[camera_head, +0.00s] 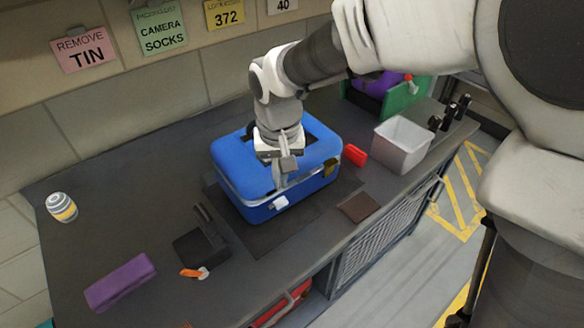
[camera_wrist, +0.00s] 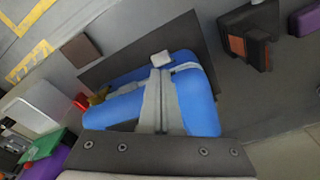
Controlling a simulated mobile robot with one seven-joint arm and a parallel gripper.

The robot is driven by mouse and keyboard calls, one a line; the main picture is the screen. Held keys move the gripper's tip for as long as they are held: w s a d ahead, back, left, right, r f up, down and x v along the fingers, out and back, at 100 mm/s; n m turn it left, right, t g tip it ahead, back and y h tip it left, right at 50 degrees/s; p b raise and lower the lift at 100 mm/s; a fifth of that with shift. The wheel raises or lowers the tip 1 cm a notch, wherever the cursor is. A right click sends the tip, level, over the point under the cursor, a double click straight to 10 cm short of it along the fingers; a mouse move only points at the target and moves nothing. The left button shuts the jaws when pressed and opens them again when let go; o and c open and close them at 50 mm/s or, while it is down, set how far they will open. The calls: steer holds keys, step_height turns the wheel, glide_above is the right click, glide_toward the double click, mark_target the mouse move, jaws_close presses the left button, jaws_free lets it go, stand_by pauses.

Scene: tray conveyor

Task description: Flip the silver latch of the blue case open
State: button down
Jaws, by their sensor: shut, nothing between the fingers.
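The blue case (camera_head: 232,158) lies closed on a dark mat on the counter; it also fills the middle of the wrist view (camera_wrist: 201,105). The silver latch (camera_head: 280,203) is on the case's front side, near the left; in the wrist view the silver latch (camera_wrist: 161,58) shows just beyond my fingertips. My gripper (camera_head: 284,186) is shut and empty, pointing down over the case's front edge just above the latch. In the wrist view my gripper (camera_wrist: 157,72) has its fingers together. I cannot tell whether the fingertips touch the latch.
A gold latch (camera_head: 330,168) is on the case's front, further right. A red block (camera_head: 355,155) and a white bin (camera_head: 402,145) stand to the right. A brown square (camera_head: 359,207) lies in front. A black holder (camera_head: 202,245) and a purple block (camera_head: 120,282) are to the left.

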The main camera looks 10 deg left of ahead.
mark_target(282, 204)
steer(key=f+b, duration=0.1)
steer(key=f, duration=0.1)
steer(key=f+b, duration=0.3)
steer(key=f, duration=0.1)
steer(key=shift+w+a, duration=0.1)
steer(key=shift+w, duration=0.15)
steer(key=shift+f, duration=0.1)
